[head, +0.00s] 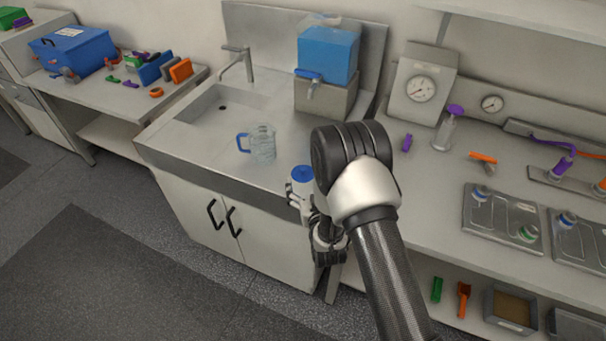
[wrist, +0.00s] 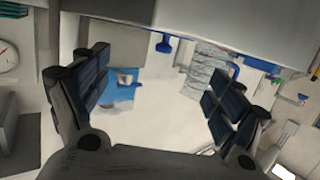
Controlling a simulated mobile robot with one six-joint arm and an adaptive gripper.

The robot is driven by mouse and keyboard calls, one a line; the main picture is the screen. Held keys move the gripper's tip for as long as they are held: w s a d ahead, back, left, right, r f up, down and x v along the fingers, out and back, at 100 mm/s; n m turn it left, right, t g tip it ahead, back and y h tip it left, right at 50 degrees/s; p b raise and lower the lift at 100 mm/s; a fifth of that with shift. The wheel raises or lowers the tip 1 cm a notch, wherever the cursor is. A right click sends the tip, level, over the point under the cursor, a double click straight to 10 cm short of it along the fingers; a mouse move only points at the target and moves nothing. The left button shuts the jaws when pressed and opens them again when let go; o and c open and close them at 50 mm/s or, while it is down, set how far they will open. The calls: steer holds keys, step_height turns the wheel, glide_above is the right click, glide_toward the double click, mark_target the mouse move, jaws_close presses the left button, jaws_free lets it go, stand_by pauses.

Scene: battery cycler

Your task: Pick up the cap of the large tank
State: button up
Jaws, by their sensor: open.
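The large tank (head: 327,55) is blue and translucent. It stands on a grey block with a blue tap (head: 309,76) on the sink counter. A pale, clear cover or cap (head: 320,20) shows at its top, but its shape is unclear. In the wrist view, a blue patch with a pale grey spot lies beyond the left finger; I cannot tell whether the spot is the cap. My gripper (wrist: 158,63) is open, with nothing between its fingers. In the head view it is partly hidden by my arm near the counter's front edge, well apart from the tank.
A clear jug (head: 263,145) with a blue handle stands on the counter left of my arm; it also shows in the wrist view (wrist: 205,72). The sink basin (head: 215,115) and faucet (head: 237,62) are left of the tank. A dial scale (head: 421,88) stands to its right.

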mark_target(304, 171)
steer(key=x, duration=0.2)
steer(key=b+x, duration=0.1)
steer(key=x, duration=0.3)
steer(key=shift+w+a+f+b, duration=0.25)
steer(key=shift+f+b, duration=0.05)
steer(key=shift+f, duration=0.05)
steer(key=shift+c, duration=0.4)
steer(key=c, duration=0.9)
steer(key=shift+o, duration=0.2)
